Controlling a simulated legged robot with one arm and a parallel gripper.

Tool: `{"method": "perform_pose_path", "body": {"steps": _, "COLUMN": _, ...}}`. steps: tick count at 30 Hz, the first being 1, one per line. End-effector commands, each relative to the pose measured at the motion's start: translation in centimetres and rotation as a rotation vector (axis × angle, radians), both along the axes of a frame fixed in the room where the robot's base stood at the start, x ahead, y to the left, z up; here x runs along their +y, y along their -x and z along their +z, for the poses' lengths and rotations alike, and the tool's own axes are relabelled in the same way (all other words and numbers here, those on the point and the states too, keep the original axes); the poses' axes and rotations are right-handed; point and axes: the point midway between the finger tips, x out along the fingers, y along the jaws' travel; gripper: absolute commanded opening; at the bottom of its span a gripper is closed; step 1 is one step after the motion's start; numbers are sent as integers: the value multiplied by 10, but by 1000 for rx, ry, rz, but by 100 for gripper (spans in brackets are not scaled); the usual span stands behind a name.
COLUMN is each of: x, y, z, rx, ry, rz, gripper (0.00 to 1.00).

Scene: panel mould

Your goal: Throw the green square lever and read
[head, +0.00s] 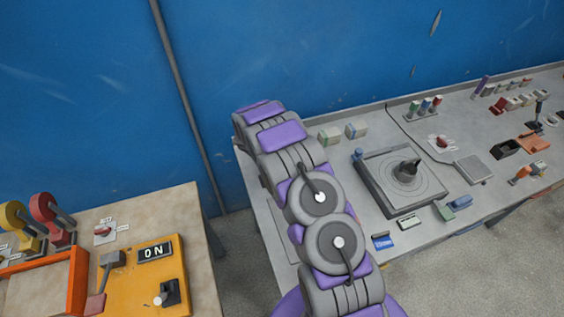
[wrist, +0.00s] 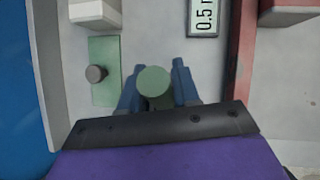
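In the wrist view, a green round-ended handle (wrist: 153,82) sits between the two blue fingers of my gripper (wrist: 156,88). The fingers flank it closely on both sides and appear to be shut on it. To its left is a green rectangular plate (wrist: 106,58) with a dark grey round knob (wrist: 96,74). I cannot tell whether the handle belongs to this plate. In the head view, my arm reaches to the back left corner of the grey table and hides my gripper and the handle.
In the head view, the grey table (head: 440,205) holds a dial plate (head: 400,178) and several small blocks. An orange panel (head: 140,288) with an "ON" display (head: 155,251) stands left.

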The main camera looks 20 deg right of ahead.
Motion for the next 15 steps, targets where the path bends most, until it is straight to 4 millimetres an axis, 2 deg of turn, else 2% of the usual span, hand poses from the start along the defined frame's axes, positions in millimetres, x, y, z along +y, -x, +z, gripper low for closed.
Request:
{"method": "perform_pose_path", "body": {"steps": 1, "x": -1, "y": 1, "z": -1, "rx": 1, "ry": 0, "rz": -2, "gripper": 35}}
{"method": "perform_pose_path", "body": {"steps": 6, "x": 0, "y": 2, "z": 0, "rx": 0, "ry": 1, "rz": -1, "gripper": 51}}
{"method": "perform_pose_path", "body": {"steps": 15, "x": 2, "y": 3, "z": 4, "rx": -1, "ry": 3, "rz": -1, "gripper": 51}}
